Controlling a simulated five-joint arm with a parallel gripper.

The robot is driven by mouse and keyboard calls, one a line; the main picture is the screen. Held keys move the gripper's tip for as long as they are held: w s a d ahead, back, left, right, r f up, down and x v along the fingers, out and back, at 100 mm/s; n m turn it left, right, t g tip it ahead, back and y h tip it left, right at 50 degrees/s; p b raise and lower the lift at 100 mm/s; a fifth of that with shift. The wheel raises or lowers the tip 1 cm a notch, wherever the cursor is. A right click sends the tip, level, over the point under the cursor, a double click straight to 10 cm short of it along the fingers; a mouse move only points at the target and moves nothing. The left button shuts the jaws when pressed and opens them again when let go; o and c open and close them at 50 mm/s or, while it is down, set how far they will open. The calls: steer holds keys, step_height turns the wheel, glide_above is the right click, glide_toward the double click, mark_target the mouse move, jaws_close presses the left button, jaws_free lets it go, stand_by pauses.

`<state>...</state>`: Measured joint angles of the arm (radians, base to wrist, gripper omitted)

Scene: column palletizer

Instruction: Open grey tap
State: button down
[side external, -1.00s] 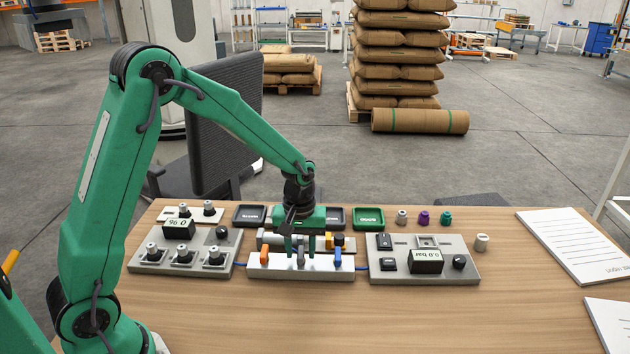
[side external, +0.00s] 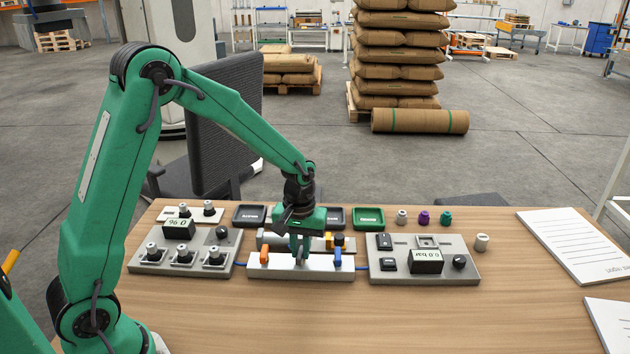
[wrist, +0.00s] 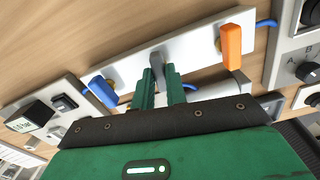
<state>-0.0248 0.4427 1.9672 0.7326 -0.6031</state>
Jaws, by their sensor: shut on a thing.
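The grey tap (wrist: 157,62) sits in the middle of a pale metal manifold (wrist: 125,68), between an orange tap (wrist: 231,47) and a blue tap (wrist: 102,92). In the side view my gripper (side external: 300,256) points down at the middle of the manifold (side external: 277,270) and mostly hides the grey tap. There the orange tap (side external: 264,257) is at left and the blue tap (side external: 337,257) at right. In the wrist view my gripper's green fingers (wrist: 160,85) are on either side of the grey tap's handle, shut on it. Its lower part is hidden.
A panel with knobs (side external: 182,258) stands left of the manifold and a panel with a pressure display (side external: 425,262) stands right. Small trays (side external: 368,218) and loose caps (side external: 424,217) lie behind. The table front (side external: 300,320) is clear.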

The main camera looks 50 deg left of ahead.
steer(key=m, duration=0.4)
steer(key=shift+r, duration=0.1)
steer(key=m, duration=0.8)
steer(key=shift+w, duration=0.1)
steer(key=shift+m, duration=2.1)
steer(key=c, duration=1.4)
jaws_free()
steer(key=shift+c, duration=0.2)
